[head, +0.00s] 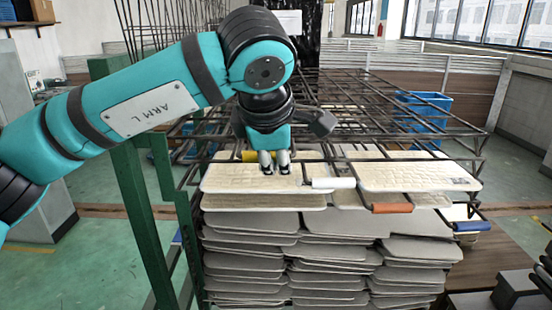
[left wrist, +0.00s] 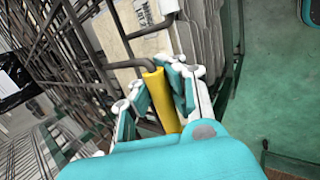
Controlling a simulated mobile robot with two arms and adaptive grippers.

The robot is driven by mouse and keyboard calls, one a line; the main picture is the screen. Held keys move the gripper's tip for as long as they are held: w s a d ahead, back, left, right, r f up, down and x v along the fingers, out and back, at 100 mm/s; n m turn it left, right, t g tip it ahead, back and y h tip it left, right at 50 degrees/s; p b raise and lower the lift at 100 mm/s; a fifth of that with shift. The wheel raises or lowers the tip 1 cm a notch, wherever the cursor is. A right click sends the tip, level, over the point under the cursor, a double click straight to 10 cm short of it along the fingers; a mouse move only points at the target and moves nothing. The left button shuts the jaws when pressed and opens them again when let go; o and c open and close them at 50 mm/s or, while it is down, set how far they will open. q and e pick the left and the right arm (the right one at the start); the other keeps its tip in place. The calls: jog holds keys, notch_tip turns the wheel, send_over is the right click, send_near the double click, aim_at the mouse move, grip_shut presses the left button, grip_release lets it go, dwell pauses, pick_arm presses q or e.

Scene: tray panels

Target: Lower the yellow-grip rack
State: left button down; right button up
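The yellow grip (head: 249,156) sits on the front edge of a wire rack (head: 350,95) in the head view, partly hidden by my left gripper (head: 275,168). In the left wrist view the yellow grip (left wrist: 162,101) runs between the fingers of my left gripper (left wrist: 157,88). The rack's dark bars continue to the left in that view. My right gripper does not show.
A white grip (head: 333,183), an orange grip (head: 392,208) and a blue grip (head: 468,226) sit along the racks to the right. Cream and grey panels (head: 250,245) are stacked below. A green post (head: 143,215) stands left. Blue crates (head: 425,108) are behind the bars.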

pick_arm(q)
jog(key=c, duration=1.2)
grip_release()
jog(key=shift+s+d+r, duration=0.2)
jog(key=shift+s+d, duration=0.05)
jog(key=shift+s, duration=0.25)
jog(key=shift+c, duration=0.2)
jog(key=shift+w+a+f, duration=0.1)
jog(key=shift+w+a, duration=0.05)
jog(key=shift+w, duration=0.1)
jog(key=v, duration=1.2)
jog(key=shift+s, duration=0.1)
